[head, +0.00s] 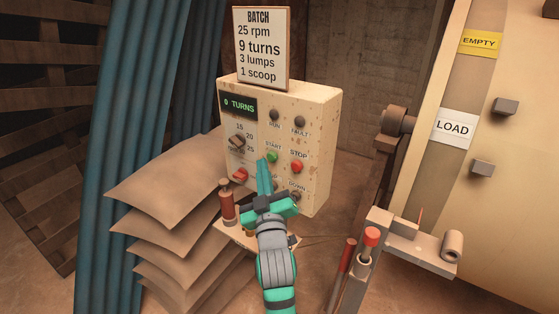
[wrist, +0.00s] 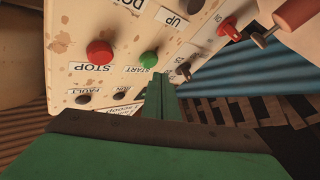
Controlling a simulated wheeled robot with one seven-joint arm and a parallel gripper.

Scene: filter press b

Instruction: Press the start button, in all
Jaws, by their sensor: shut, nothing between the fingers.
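The green START button (head: 271,156) is on the cream control box, left of the red STOP button (head: 297,166). My gripper (head: 264,163) is shut and empty, its teal fingers reaching up to the panel just beside and below START. In the wrist view the green START button (wrist: 148,59) shows just beyond the fingertips (wrist: 158,78), beside the red STOP button (wrist: 99,53). I cannot tell whether the tips touch the panel or the button. The display (head: 238,105) reads "0 TURNS". The RUN lamp (head: 274,115) and FAULT lamp (head: 300,122) look dark.
A BATCH sign (head: 262,48) on top reads 25 rpm, 9 turns, 3 lumps, 1 scoop. A speed knob (head: 237,141) and red switch (head: 240,175) sit left of START. Stacked sacks (head: 165,185) stand left; a red-tipped lever (head: 371,237) and LOAD-labelled drum (head: 520,185) stand right.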

